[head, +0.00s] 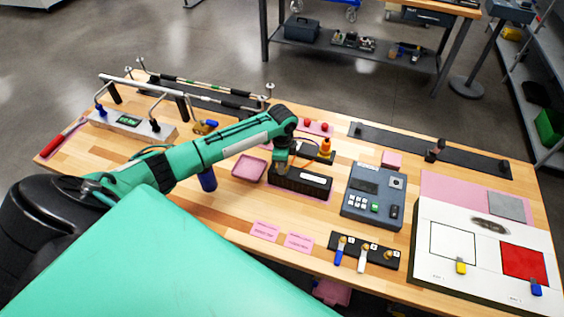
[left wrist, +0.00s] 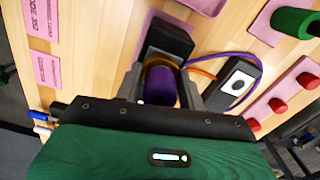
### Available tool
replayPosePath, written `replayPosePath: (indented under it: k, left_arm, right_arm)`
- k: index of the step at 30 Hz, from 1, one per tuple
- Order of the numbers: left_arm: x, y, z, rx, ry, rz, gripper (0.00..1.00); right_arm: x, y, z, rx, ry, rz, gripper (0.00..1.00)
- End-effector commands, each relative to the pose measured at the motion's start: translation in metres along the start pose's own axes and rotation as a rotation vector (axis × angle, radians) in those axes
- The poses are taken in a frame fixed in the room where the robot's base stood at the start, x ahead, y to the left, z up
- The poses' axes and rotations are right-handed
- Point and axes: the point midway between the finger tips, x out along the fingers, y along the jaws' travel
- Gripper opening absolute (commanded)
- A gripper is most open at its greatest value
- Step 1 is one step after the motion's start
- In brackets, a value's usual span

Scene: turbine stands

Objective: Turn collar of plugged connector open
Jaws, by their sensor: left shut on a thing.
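The connector's purple collar (left wrist: 160,85) shows in the left wrist view, with a gold-coloured ring at its far edge. It sits at the near side of a black block (left wrist: 168,38). My left gripper (left wrist: 161,92) has one finger on each side of the collar and is shut on it. In the head view my left gripper (head: 281,163) points down at the black block (head: 302,182) near the middle of the table, and it hides the collar there. The collar's turn position cannot be read. My right gripper is in neither view.
A grey keypad device (head: 373,196) stands right of the block, and a pink tray (head: 249,168) left of it. A black box (left wrist: 238,80) with purple and orange cables is close by. A black key strip (head: 364,251) lies in front. Bare wood shows around the pink labels (head: 265,231).

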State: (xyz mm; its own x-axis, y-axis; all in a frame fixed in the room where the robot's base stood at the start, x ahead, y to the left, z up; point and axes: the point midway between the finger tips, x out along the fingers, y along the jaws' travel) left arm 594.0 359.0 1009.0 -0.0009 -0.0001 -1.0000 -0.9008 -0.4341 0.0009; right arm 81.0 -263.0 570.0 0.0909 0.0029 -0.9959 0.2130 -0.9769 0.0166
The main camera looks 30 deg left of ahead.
Motion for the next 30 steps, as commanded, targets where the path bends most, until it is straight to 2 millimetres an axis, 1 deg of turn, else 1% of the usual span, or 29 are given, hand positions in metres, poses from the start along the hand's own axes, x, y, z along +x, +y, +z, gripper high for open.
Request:
replayPosePath:
  k: [21, 30]
  left_arm:
    - [-0.0007, -0.0003, -0.0007, -0.678, 0.003, 0.0, 0.17]
    - [-0.0008, -0.0002, -0.0008, -0.92, 0.003, 0.001, 0.17]
  right_arm:
    - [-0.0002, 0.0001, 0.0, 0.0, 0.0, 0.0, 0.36]
    - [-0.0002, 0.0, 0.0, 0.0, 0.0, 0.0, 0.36]
